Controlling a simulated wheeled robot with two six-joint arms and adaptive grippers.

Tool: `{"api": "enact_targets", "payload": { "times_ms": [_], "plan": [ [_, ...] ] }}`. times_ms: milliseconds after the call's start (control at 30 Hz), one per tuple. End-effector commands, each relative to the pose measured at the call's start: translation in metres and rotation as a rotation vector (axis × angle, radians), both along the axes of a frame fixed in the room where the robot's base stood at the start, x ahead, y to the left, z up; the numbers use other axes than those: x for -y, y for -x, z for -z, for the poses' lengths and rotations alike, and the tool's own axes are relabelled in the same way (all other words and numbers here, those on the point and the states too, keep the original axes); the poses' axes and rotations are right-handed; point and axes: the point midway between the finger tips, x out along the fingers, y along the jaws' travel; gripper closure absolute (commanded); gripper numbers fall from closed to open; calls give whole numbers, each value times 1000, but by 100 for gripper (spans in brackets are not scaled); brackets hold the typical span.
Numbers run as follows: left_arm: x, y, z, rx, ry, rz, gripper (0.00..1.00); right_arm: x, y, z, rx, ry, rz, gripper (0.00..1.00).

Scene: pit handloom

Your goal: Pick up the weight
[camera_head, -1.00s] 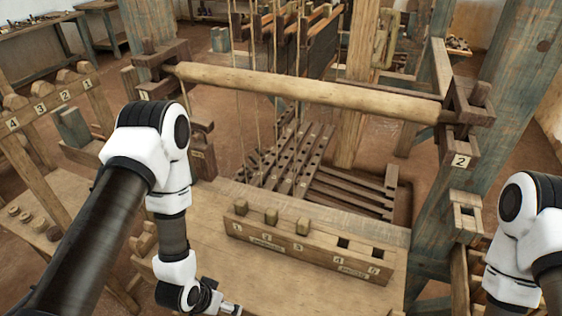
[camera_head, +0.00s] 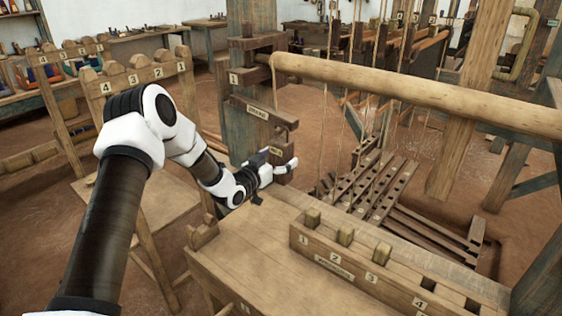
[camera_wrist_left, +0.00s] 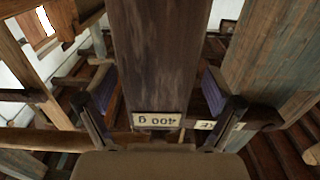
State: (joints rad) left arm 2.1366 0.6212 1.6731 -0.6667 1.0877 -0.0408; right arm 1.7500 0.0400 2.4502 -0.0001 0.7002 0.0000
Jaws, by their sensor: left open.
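A dark wooden piece (camera_wrist_left: 155,60) with a pale tag reading "400 g" upside down stands in the middle of the left wrist view; it appears to be the weight. In the head view, a small tagged dark wooden part shows at the post, partly hidden by my gripper. My left gripper (camera_head: 280,168) is beside this part, below a dark bracket. In the wrist view my left gripper (camera_wrist_left: 158,105) is open, one finger on each side of the dark piece, with gaps visible. I cannot tell the depth between them. My right gripper is out of view.
The loom post (camera_head: 250,110) carries dark brackets close to my gripper. A numbered wooden rack (camera_head: 400,285) with pegs sits on the bench (camera_head: 240,255) at the front. A round beam (camera_head: 420,90) crosses at the right, with cords and treadles (camera_head: 370,185) below.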

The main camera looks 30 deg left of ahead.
Motion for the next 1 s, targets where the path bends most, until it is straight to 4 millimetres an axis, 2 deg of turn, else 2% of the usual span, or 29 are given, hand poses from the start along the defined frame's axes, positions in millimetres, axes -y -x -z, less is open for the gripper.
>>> {"api": "enact_targets", "payload": {
  "times_ms": [233,267,300,467,500,800,1000],
  "plan": [
    [1,-6,1,-1,2,1,8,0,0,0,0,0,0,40],
    [1,-6,1,-1,2,0,15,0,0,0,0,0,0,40],
    [1,-6,1,-1,2,0,30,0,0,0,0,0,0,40],
    [1,-6,1,-2,2,0,86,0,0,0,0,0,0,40],
    [1,-6,1,-2,2,0,92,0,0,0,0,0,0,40],
    [1,-6,-1,0,1,0,92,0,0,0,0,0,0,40],
    [0,-1,-16,0,3,-2,92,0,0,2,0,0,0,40]
  ]
}}
